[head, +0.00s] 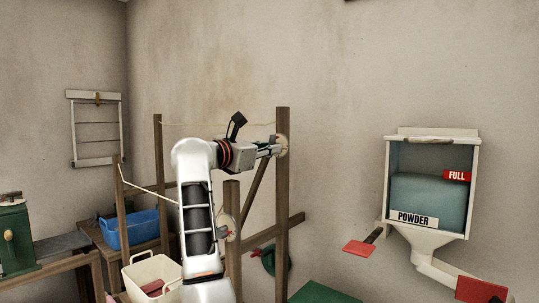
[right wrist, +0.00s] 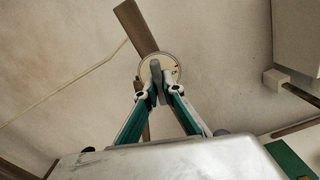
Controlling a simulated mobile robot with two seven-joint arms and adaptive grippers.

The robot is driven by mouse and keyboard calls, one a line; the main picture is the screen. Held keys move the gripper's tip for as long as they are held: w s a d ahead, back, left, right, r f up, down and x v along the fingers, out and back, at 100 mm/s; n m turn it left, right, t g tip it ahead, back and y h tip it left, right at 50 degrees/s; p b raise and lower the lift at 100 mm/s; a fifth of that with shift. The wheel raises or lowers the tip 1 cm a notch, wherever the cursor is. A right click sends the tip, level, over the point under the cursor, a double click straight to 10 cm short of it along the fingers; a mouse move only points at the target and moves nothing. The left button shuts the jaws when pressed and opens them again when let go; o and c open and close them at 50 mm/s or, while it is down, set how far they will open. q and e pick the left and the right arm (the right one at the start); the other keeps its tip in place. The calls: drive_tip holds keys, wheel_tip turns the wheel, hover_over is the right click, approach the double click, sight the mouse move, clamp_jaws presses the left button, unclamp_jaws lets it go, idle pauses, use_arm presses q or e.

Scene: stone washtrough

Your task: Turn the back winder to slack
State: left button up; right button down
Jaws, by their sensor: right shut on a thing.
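The back winder (head: 283,146) is a pale round disc near the top of the tall back right post (head: 282,200). My right gripper (head: 270,150) reaches it from the left. In the right wrist view the winder's disc (right wrist: 172,64) sits just beyond the fingertips. There my right gripper (right wrist: 158,90) is shut on the winder's grey handle (right wrist: 157,76), which stands between the fingers. A thin cream line (head: 205,125) runs from the back left post to near the winder, sagging slightly. It also shows in the right wrist view (right wrist: 70,92). My left gripper is not in view.
A front winder (head: 227,228) with a red part sits on a nearer post, partly behind my arm. A front line (head: 145,187) passes behind my arm. A blue tub (head: 130,230), white basket (head: 150,270) and powder dispenser (head: 432,185) stand around.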

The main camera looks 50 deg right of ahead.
drive_tip(key=m, duration=0.1)
drive_tip(key=m+b, duration=0.1)
drive_tip(key=shift+w+f+m, duration=0.15)
drive_tip(key=shift+f+m, duration=0.15)
drive_tip(key=shift+m, duration=0.1)
drive_tip(key=shift+m+b, duration=0.55)
drive_tip(key=shift+m, duration=0.35)
drive_tip(key=m+b, duration=0.1)
drive_tip(key=m, duration=0.1)
drive_tip(key=shift+w+m, duration=0.1)
drive_tip(key=shift+m, duration=0.3)
drive_tip(key=m+b, duration=0.1)
drive_tip(key=m, duration=0.1)
drive_tip(key=shift+r+m, duration=0.1)
drive_tip(key=shift+m, duration=0.2)
drive_tip(key=shift+m+b, duration=0.55)
drive_tip(key=shift+m, duration=0.35)
drive_tip(key=shift+r+m+b, duration=0.15)
drive_tip(key=shift+m+b, duration=0.15)
drive_tip(key=shift+m, duration=0.4)
drive_tip(key=shift+r+m+b, duration=0.15)
drive_tip(key=shift+m+b, duration=0.15)
drive_tip(key=shift+m, duration=0.5)
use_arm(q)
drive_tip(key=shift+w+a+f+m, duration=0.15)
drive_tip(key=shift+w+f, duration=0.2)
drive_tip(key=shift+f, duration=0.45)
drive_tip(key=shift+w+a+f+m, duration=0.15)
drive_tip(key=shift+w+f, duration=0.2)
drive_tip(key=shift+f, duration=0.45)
